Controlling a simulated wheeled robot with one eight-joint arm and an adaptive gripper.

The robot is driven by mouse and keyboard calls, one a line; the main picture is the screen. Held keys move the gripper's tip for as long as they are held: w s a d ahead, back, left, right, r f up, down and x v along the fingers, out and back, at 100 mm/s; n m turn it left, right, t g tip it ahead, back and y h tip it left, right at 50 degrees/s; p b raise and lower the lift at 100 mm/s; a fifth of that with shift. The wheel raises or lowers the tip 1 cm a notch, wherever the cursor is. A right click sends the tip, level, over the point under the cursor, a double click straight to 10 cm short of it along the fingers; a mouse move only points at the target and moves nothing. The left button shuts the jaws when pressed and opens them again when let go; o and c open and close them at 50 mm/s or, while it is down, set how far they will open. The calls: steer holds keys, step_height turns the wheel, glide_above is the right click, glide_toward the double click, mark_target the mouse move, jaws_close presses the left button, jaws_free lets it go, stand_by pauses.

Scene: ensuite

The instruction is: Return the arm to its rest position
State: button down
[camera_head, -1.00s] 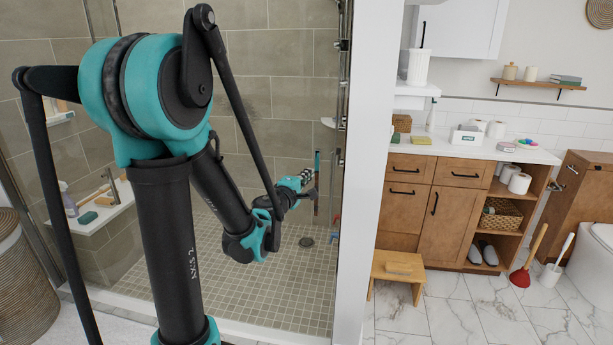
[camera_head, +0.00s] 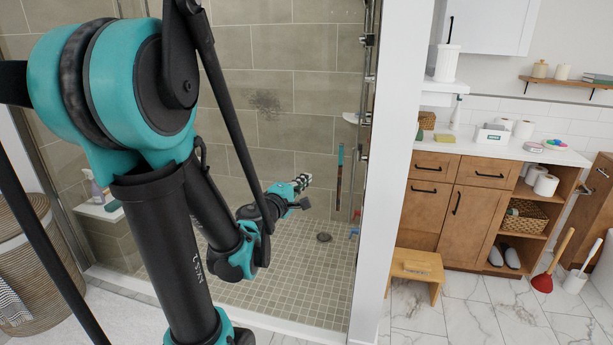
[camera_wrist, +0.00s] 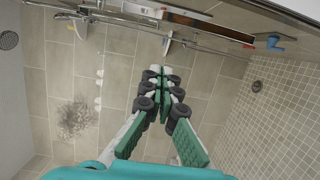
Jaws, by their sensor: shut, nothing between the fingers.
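My gripper (camera_head: 302,182) is at the end of my teal and black arm, inside the tiled shower. In the wrist view its green-padded fingers (camera_wrist: 164,78) are together with nothing between them. The arm is stretched forward and low, bent at the elbow, in front of the shower's back wall. The gripper is apart from the wall and from the long thin tool (camera_head: 339,175) hanging to its right. No rest position is marked in the frames.
A dark smudge (camera_head: 265,103) is on the tiled wall. A white partition edge (camera_head: 390,150) stands right of the shower, with a wooden stool (camera_head: 417,268) and a vanity (camera_head: 475,205) beyond. A woven basket (camera_head: 35,265) is at left. The shower floor (camera_head: 300,260) is mostly clear.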

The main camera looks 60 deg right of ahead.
steer(key=shift+a, duration=0.2)
steer(key=w+a+f+m+t+y, duration=0.2)
steer(key=w+a+f+y, duration=0.2)
steer(key=w+a+f, duration=0.45)
steer(key=w+a+f+m+t+y, duration=0.1)
steer(key=w+a+f+y, duration=0.4)
steer(key=a, duration=0.7)
steer(key=a+f+y, duration=0.2)
steer(key=a+y, duration=0.1)
steer(key=a, duration=0.6)
steer(key=a+f+n+y, duration=0.1)
steer(key=a+f+y, duration=0.1)
steer(key=a, duration=0.7)
steer(key=a+f+y, duration=0.2)
steer(key=a+y, duration=0.2)
steer(key=a, duration=0.5)
steer(key=shift+s+a+f+n+g, duration=0.15)
steer(key=shift+a+f+n+g, duration=0.15)
steer(key=shift+f+n, duration=0.1)
